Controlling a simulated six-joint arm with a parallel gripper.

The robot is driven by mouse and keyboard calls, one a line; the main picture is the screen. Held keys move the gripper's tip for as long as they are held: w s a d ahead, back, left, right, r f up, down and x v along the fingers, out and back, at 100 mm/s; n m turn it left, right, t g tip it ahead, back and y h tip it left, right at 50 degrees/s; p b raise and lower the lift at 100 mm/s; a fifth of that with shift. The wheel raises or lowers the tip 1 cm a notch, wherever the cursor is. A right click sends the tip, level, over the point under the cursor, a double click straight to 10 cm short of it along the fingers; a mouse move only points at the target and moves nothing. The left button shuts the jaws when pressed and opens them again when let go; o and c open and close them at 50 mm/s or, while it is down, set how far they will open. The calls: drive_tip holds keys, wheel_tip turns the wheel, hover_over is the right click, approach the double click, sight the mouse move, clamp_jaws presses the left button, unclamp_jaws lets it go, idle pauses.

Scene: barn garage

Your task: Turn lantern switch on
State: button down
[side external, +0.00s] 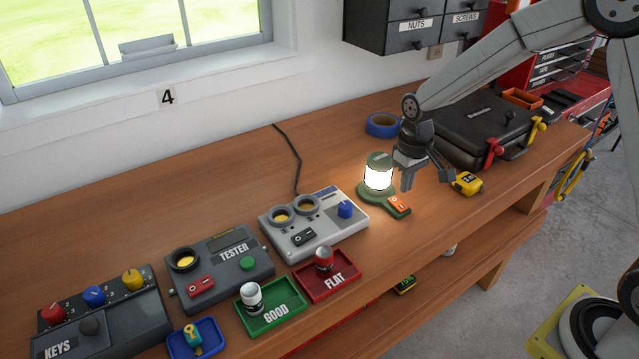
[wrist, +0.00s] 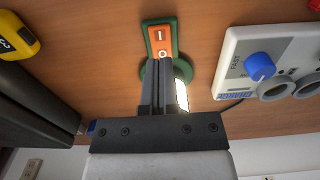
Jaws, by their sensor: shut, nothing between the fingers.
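The green lantern (side external: 378,178) stands upright on the bench, and its lamp glows bright white. Its orange rocker switch (side external: 398,204) sits on a green tab at the front of the base. The switch also shows in the wrist view (wrist: 160,42), with its I and O marks readable. My gripper (side external: 425,180) is just to the right of the lantern, above the bench. In the wrist view its fingers (wrist: 162,90) are together and empty, with their tips near the O end of the switch. The fingers partly hide the lantern body (wrist: 181,92) there.
A grey charger (side external: 313,224) with a blue knob is left of the lantern. A yellow tape measure (side external: 467,183) and a black case (side external: 480,128) are to the right. Blue tape (side external: 382,125) lies behind. Red (side external: 327,275) and green (side external: 271,307) trays are front left.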

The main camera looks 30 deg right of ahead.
drive_tip(key=shift+r, duration=1.25)
drive_tip(key=s+a+t, duration=0.2)
drive_tip(key=s, duration=1.3)
drive_tip(key=shift+a+f+t, duration=0.2)
drive_tip(key=shift+a+t, duration=0.05)
drive_tip(key=shift+t, duration=0.05)
